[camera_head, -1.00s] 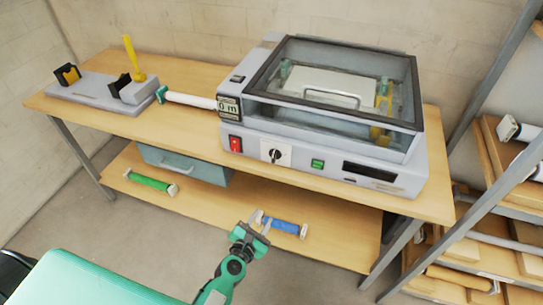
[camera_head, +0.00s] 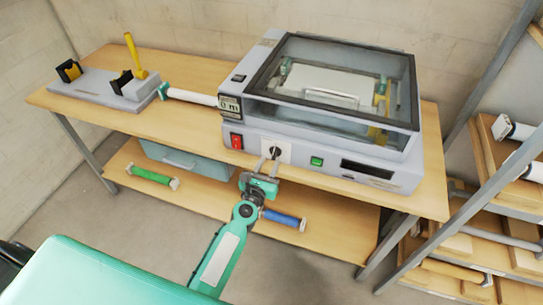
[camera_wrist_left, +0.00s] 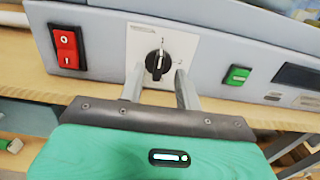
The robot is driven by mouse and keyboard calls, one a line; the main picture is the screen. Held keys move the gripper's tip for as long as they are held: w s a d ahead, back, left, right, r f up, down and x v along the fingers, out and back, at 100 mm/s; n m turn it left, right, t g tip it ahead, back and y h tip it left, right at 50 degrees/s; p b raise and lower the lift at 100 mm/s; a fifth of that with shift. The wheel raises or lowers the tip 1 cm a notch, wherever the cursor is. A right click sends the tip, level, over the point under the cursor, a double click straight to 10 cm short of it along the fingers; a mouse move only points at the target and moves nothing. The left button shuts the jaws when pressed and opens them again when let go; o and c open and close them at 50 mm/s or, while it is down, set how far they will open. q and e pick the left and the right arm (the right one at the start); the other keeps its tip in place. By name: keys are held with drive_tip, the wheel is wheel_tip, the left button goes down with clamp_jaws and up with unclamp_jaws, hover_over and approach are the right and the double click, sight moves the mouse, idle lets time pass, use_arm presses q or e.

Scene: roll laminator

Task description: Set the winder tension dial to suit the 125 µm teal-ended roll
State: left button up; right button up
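A black dial (camera_head: 276,151) sits on a white plate on the laminator's front; it also shows in the left wrist view (camera_wrist_left: 157,62), its pointer roughly upright. My left gripper (camera_head: 268,162) is at the dial. In the left wrist view its two fingers (camera_wrist_left: 159,74) are apart, one to each side of the dial's lower part, with gaps visible; I see no contact. A white roll with a teal end (camera_head: 190,96) lies on the bench left of the laminator (camera_head: 330,160). Teal also shows under the clear lid. My right gripper is not in view.
A red switch (camera_wrist_left: 66,48) is left of the dial and a green button (camera_wrist_left: 237,75) right of it. A grey stand with a yellow lever (camera_head: 133,55) is at the bench's left. Green (camera_head: 150,175) and blue (camera_head: 283,218) rolls lie on the lower shelf.

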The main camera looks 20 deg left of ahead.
sight(273, 154)
use_arm(q)
drive_tip(key=shift+w, duration=1.75)
drive_tip(key=shift+c, duration=0.2)
clamp_jaws()
